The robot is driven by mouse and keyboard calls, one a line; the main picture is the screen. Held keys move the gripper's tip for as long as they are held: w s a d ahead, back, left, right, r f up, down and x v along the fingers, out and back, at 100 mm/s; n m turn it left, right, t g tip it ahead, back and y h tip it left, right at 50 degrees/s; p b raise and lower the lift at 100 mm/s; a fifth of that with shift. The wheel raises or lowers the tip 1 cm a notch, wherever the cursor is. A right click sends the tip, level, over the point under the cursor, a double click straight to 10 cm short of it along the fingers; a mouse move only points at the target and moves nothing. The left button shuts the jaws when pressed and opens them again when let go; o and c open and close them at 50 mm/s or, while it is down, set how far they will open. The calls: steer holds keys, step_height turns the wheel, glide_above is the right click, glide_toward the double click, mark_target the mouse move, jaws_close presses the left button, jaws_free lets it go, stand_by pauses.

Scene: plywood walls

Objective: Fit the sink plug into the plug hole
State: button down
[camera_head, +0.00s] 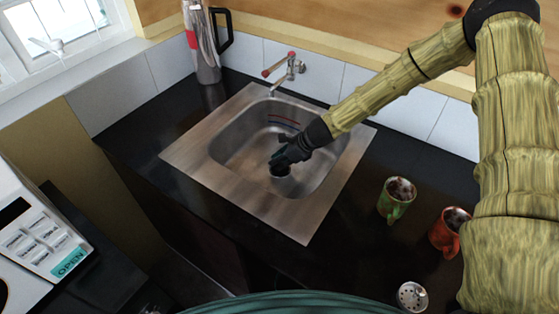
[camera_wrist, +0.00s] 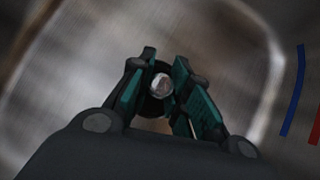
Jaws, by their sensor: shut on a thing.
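My gripper (camera_head: 278,160) reaches down into the steel sink (camera_head: 195,160), over the front right part of its basin. In the wrist view its teal-padded fingers (camera_wrist: 166,62) are shut on the sink plug (camera_wrist: 161,86), a dark round piece with a shiny metal knob between the pads. In the head view a dark shape under the fingertips is probably the plug. The basin floor is blurred behind it in the wrist view. The plug hole cannot be made out, and I cannot tell whether the plug touches the basin floor.
A tap (camera_head: 285,68) stands behind the basin. A steel jug (camera_head: 203,45) stands back left. A green mug (camera_head: 396,199), a red mug (camera_head: 449,231) and a shaker (camera_head: 412,296) stand on the dark counter at right. Blue and red stripes (camera_wrist: 294,92) mark the basin wall.

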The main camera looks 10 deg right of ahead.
steer(key=shift+f, duration=0.2)
steer(key=c, duration=1.3)
jaws_free()
steer(key=shift+o, duration=0.2)
steer(key=v, duration=1.2)
